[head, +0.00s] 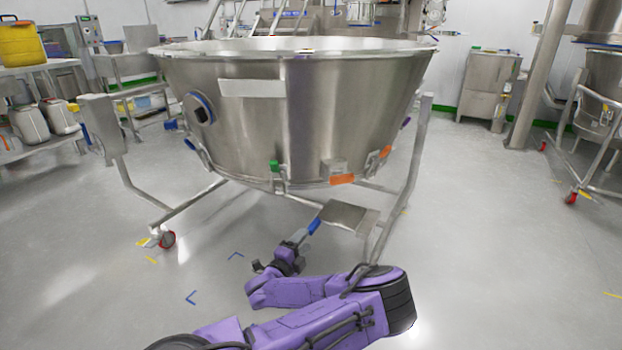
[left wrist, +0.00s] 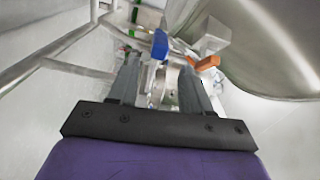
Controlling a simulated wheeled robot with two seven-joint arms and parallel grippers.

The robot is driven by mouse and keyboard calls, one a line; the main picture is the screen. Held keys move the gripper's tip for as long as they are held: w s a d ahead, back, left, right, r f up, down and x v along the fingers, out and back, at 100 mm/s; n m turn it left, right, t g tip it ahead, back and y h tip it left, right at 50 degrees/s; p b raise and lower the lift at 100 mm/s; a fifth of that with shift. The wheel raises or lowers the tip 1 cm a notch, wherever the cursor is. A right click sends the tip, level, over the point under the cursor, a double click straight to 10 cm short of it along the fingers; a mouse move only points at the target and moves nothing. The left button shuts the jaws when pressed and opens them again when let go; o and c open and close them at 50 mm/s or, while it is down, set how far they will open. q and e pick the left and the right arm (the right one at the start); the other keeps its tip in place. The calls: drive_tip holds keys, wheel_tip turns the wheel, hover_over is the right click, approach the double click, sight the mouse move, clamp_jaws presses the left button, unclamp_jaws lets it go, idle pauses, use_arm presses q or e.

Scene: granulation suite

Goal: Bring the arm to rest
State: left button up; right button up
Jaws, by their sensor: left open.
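My left arm, purple, reaches up from the bottom of the head view. Its gripper (head: 298,239) is below the big steel bowl (head: 340,110), close to a blue handle (head: 314,226) beside a flat steel plate. In the left wrist view the two grey fingers of the left gripper (left wrist: 160,68) stand apart. The blue handle (left wrist: 160,44) shows just past the fingertips, and metal fittings show between and behind the fingers. I cannot tell whether the fingers touch the handle. Nothing is clearly held. My right gripper is not in view.
The bowl stands on a tubular wheeled frame (head: 416,165), with a red caster (head: 167,239) at left. An orange latch (left wrist: 206,63) is right of the fingers. Shelving with jugs (head: 28,124) stands at left, another wheeled vessel at right. Floor in front is clear.

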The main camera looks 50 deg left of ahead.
use_arm(q)
drive_tip(key=shift+s+d, duration=0.2)
drive_tip(key=shift+s, duration=0.2)
drive_tip(key=s+d+f+n+g+y, duration=0.1)
drive_tip(key=s+d+f+n+g, duration=0.1)
drive_tip(key=s+f+n+g, duration=0.45)
drive_tip(key=s+d+f+n+g, duration=0.3)
drive_tip(key=s+f+n, duration=0.3)
drive_tip(key=s+f, duration=0.25)
drive_tip(key=s+d+f+n+g+h, duration=0.2)
drive_tip(key=s+d+n+h, duration=0.15)
drive_tip(key=d, duration=0.65)
drive_tip(key=s+d+f+n+g+h, duration=0.25)
drive_tip(key=s+d, duration=0.25)
drive_tip(key=d, duration=0.6)
wheel_tip(320, 180, up, 31)
drive_tip(key=y+p, duration=0.1)
drive_tip(key=p, duration=3)
drive_tip(key=shift+w+a+t, duration=0.35)
drive_tip(key=shift+t, duration=0.05)
